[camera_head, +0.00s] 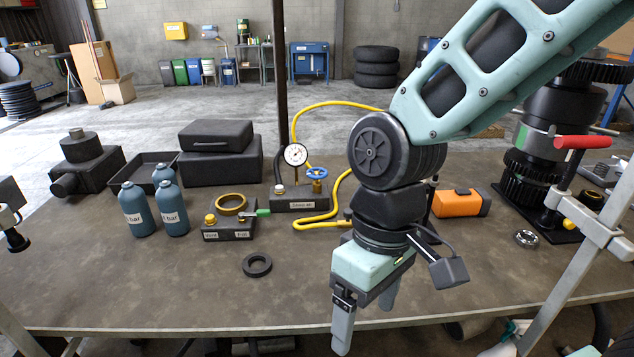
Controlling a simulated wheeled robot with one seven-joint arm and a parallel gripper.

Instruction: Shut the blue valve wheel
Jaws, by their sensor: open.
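The blue valve wheel (317,172) sits on a brass valve body on a small dark block (296,200), toward the back middle of the workbench. A round white gauge (295,155) stands on the same block, left of the wheel. My gripper (364,325) hangs over the bench's front edge, pointing down, in front of and to the right of the wheel. Its two fingers are apart and nothing shows between them. It is well away from the wheel and does not touch it. Whether the valve is open cannot be told.
A yellow hose (335,203) curls right of the block. Teal bottles (172,208), a block with a brass ring (228,230) and a black ring (257,265) lie left. An orange box (461,203) and a dark transmission (545,125) stand right. The bench's (150,295) front left is clear.

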